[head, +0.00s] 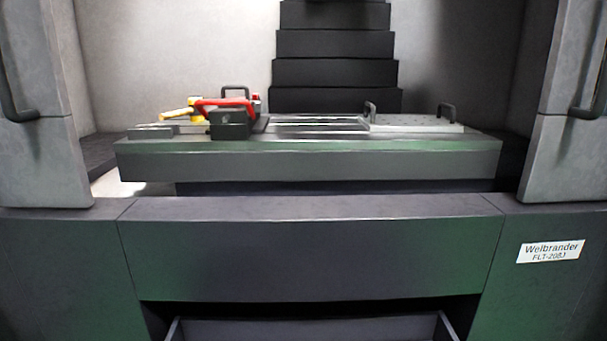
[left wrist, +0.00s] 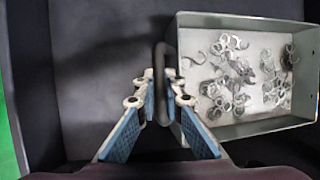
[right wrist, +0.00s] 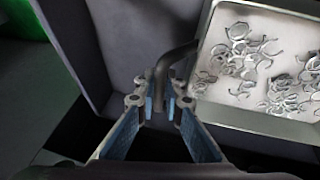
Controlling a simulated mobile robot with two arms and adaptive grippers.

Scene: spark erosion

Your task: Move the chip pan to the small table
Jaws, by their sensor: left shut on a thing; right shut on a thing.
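The chip pan is a pale metal tray holding curled metal chips. It shows in the left wrist view (left wrist: 240,22) and in the right wrist view (right wrist: 265,122), to the right of the fingers in each. My left gripper (left wrist: 161,98) is shut on a dark handle (left wrist: 159,58) at the pan's side. My right gripper (right wrist: 161,98) is shut on another dark handle (right wrist: 180,55) of the pan. The pan and both grippers are out of the head view. The small table is not in view.
An open drawer (head: 310,328) lies low in the machine's front (head: 310,250), and dark walls surround the pan in the wrist views. Above it, a worktable (head: 320,165) carries a red-and-yellow tool (head: 215,105) and a handled plate (head: 410,123). Open doors (head: 45,160) flank the machine.

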